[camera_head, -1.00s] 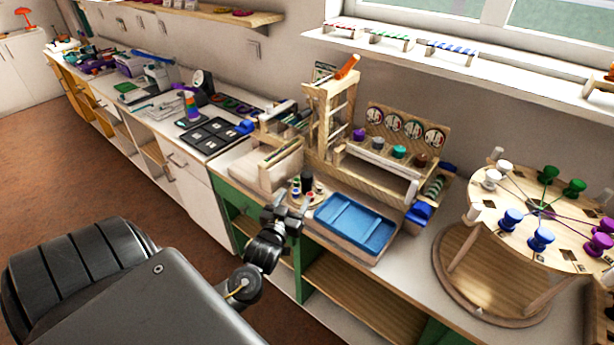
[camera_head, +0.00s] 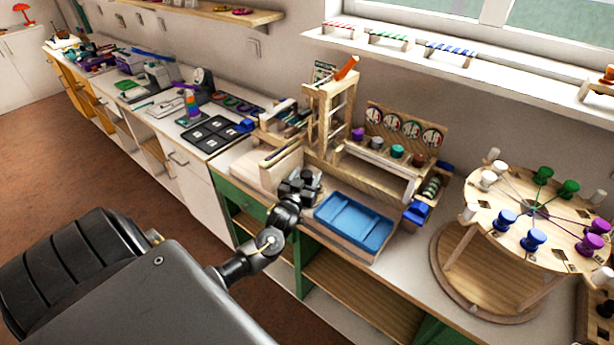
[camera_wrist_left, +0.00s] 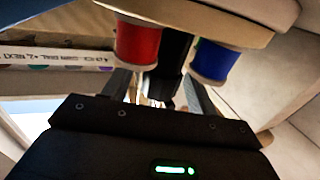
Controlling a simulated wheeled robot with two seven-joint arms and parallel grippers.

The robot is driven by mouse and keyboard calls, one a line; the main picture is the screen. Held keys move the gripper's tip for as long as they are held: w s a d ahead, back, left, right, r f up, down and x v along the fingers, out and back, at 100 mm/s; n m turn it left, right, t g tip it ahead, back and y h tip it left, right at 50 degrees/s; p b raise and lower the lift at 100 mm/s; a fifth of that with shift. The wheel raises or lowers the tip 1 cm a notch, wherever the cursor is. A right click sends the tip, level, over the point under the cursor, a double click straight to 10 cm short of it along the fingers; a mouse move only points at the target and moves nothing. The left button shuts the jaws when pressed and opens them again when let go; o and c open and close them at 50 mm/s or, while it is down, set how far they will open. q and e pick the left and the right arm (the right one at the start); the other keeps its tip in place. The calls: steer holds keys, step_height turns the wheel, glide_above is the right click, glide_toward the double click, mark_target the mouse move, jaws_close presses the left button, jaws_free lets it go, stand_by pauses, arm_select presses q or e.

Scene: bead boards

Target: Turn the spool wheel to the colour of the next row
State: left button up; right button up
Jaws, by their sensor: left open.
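The spool wheel is a small wooden disc with coloured spools. In the head view my left gripper (camera_head: 308,180) is over its place and hides nearly all of it. In the left wrist view the wheel's pale wooden disc (camera_wrist_left: 190,20) shows at the top, with a red spool (camera_wrist_left: 138,42) and a blue spool (camera_wrist_left: 212,60). A dark upright part (camera_wrist_left: 174,65) stands between these spools, in front of my left gripper. The left gripper is open, its fingers partly hidden; I cannot tell whether they touch anything. My right gripper is out of view.
A blue tray (camera_head: 352,222) sits just right of the gripper. A printed strip (camera_wrist_left: 60,58) lies left in the wrist view. A large round peg table (camera_head: 535,218) stands at the right.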

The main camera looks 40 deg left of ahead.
arm_select(q)
steer(key=c, duration=0.9)
steer(key=shift+d, duration=0.15)
steer(key=shift+c, duration=0.5)
steer(key=shift+a+h, duration=0.2)
steer(key=shift+h, duration=0.1)
steer(key=m+t+h+b, duration=0.1)
steer(key=m+h, duration=0.2)
steer(key=shift+a+h, duration=0.1)
steer(key=shift+h, duration=0.2)
steer(key=m+h+b, duration=0.1)
steer(key=m+h, duration=0.1)
steer(key=h, duration=0.2)
steer(key=shift+f+m+h+b, duration=0.1)
steer(key=shift+m+h+b, duration=0.25)
steer(key=shift+m+h, duration=0.05)
steer(key=shift+m+g+h+b, duration=0.5)
steer(key=shift+m+h+b, duration=0.25)
steer(key=shift+m+h, duration=0.4)
steer(key=shift+h, duration=0.45)
